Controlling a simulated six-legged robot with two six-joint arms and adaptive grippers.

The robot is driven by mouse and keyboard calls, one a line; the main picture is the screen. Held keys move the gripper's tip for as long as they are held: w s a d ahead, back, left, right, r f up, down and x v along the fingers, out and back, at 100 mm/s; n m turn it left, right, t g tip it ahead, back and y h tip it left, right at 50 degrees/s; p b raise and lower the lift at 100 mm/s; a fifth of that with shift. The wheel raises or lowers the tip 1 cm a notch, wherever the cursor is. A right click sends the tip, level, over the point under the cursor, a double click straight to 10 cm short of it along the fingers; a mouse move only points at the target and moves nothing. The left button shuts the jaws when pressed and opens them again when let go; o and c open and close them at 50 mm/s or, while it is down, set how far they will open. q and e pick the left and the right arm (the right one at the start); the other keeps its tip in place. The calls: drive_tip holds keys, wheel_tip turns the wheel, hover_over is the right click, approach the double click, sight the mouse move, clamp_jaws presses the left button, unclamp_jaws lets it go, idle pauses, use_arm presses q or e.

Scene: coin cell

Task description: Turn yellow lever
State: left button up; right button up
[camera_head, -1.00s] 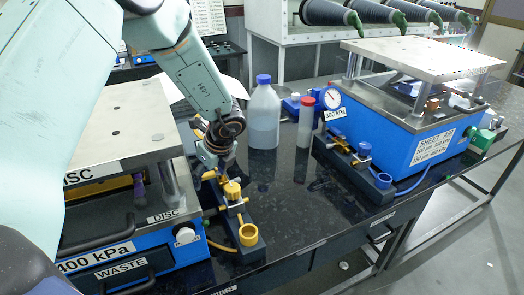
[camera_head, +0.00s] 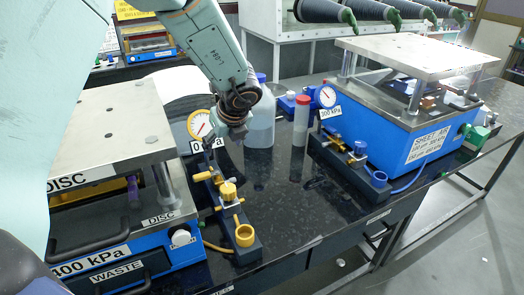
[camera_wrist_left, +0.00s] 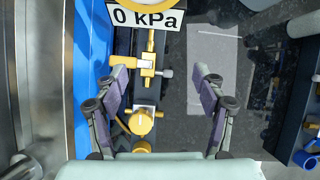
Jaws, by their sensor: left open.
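The yellow valve parts stand on a dark block beside the blue DISC press. A yellow bar that looks like the lever (camera_head: 203,176) lies below the gauge, and a round yellow knob (camera_head: 228,191) stands nearer. In the left wrist view the yellow bar (camera_wrist_left: 147,66) and the knob (camera_wrist_left: 141,123) show between or near the fingers. The yellow-rimmed gauge (camera_head: 201,124) has a 0 kPa label. My left gripper (camera_wrist_left: 162,72) is open and empty above the valve parts, its fingers apart on either side. In the head view the left gripper (camera_head: 238,130) is partly hidden by its wrist. My right gripper is out of view.
A blue-capped bottle (camera_head: 261,128) and a red-capped tube (camera_head: 302,121) stand behind on the black bench (camera_head: 290,205). The SHEET press (camera_head: 400,135) with blue-knobbed valves is at right. The bench between the presses is mostly clear.

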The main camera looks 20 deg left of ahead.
use_arm(q)
drive_tip(key=w+d+r+m+t+h, duration=0.1)
drive_tip(key=w+d+m+t+h, duration=0.25)
drive_tip(key=m, duration=0.75)
drive_tip(key=s+d+f+m+g+h+p, duration=0.1)
drive_tip(key=d+m, duration=0.5)
drive_tip(key=m, duration=0.6)
drive_tip(key=shift+s+d+f+h+p, duration=0.25)
drive_tip(key=shift+s+h+p, duration=0.2)
drive_tip(key=shift+s+h, duration=0.35)
drive_tip(key=shift+w, duration=0.1)
drive_tip(key=shift+r, duration=0.1)
